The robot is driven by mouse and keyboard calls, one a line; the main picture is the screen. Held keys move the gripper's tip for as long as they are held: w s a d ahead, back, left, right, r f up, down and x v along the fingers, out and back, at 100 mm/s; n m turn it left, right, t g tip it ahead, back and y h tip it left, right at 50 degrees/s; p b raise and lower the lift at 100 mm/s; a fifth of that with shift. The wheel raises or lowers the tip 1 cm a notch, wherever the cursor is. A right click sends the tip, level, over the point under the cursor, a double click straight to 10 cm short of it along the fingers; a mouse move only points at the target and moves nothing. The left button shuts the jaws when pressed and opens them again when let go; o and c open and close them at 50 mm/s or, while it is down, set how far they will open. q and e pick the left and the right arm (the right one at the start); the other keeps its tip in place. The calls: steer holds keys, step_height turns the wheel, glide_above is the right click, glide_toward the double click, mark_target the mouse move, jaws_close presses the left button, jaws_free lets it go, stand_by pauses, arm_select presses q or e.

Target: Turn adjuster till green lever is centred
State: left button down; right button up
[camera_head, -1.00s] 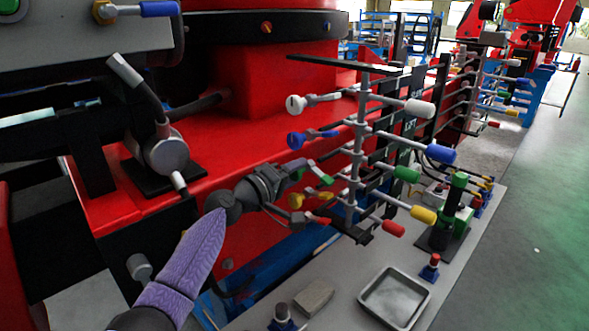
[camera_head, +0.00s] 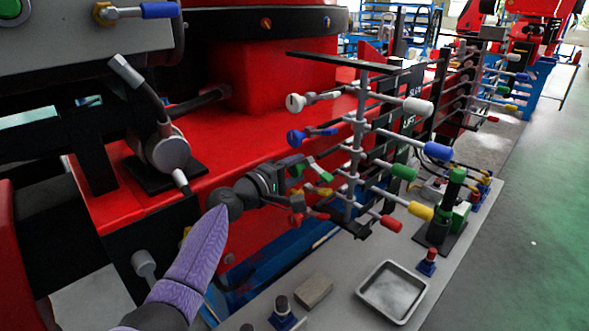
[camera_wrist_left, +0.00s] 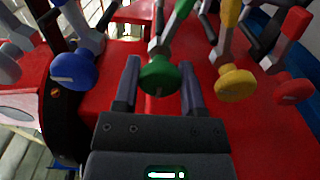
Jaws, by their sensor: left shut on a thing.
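The green lever (camera_head: 404,173) is on the lever stand in the head view, between the blue lever (camera_head: 438,152) above and the yellow lever (camera_head: 420,211) below. Its handle ends further left than those two. I cannot judge its exact centring. The green adjuster knob (camera_wrist_left: 160,78) is between the two fingers of my left gripper (camera_wrist_left: 160,88) in the wrist view. The gripper is shut on it. In the head view my left gripper (camera_head: 288,181) is at the stand's left side, partly hiding the knob; the adjuster's green link (camera_head: 319,172) shows beyond it. My right gripper is out of view.
Blue (camera_wrist_left: 75,70) and yellow (camera_wrist_left: 235,84) knobs flank the fingers closely; a red knob (camera_wrist_left: 293,90) is further right. White (camera_head: 294,103) and blue adjusters sit above the gripper in the head view. A metal tray (camera_head: 393,292) lies on the grey bench. A red machine body stands behind.

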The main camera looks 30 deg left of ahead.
arm_select(q)
steer(key=shift+c, duration=0.9)
jaws_free()
steer(key=p+v, duration=0.1)
steer(key=v, duration=0.9)
